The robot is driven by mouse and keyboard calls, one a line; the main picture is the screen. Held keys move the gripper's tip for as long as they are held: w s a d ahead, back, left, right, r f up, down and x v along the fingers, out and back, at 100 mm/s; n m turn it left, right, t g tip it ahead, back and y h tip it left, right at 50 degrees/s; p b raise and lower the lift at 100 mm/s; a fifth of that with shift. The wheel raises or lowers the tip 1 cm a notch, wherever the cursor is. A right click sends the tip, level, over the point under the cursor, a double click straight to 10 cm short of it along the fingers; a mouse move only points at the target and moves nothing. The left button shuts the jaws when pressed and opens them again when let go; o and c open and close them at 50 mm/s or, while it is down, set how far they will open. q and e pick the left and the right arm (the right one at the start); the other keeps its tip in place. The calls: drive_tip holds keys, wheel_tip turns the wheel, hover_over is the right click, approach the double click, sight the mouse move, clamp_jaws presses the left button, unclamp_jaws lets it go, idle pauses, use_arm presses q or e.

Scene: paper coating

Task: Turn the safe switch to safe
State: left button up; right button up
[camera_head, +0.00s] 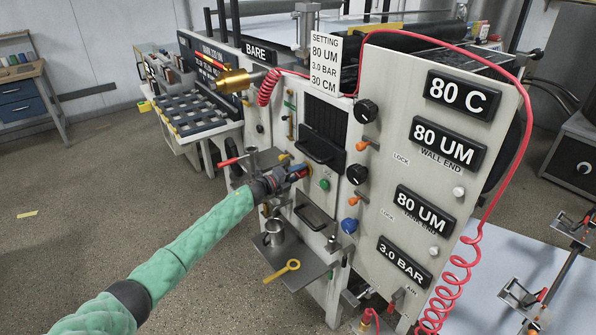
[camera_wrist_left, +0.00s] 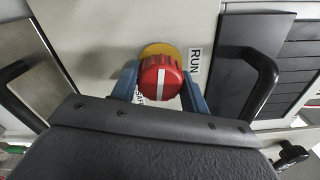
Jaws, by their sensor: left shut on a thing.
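The safe switch (camera_wrist_left: 160,77) is a red round knob with a white line across its face, on a yellow disc (camera_wrist_left: 157,50). In the left wrist view the white line runs nearly straight up and down. A RUN label (camera_wrist_left: 194,61) is at its right; another label below it is mostly hidden behind the knob and finger. My left gripper (camera_wrist_left: 160,88) has its blue fingers on both sides of the knob, shut on it. In the head view my left gripper (camera_head: 297,174) reaches the front panel of the machine. My right gripper is not in view.
A dark handle (camera_head: 318,152) is above the gripper and a green button (camera_head: 325,184) is beside it. A shelf with a metal cup (camera_head: 274,232) and a yellow key-shaped tool (camera_head: 282,271) is below. A red coiled hose (camera_head: 447,290) hangs at right.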

use_arm(q)
drive_tip(key=shift+n+p, duration=0.35)
drive_tip(key=shift+n, duration=0.65)
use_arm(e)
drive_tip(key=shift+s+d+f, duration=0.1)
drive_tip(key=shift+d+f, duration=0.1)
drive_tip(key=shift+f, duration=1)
use_arm(q)
drive_tip(key=o, duration=1)
drive_tip(key=shift+a, duration=0.1)
drive_tip(key=shift+s+a+f, duration=0.15)
drive_tip(key=shift+s+a, duration=0.2)
drive_tip(key=shift+a, duration=0.15)
drive_tip(key=b+v, duration=0.2)
drive_tip(key=v, duration=0.4)
drive_tip(key=shift+s+a, duration=0.2)
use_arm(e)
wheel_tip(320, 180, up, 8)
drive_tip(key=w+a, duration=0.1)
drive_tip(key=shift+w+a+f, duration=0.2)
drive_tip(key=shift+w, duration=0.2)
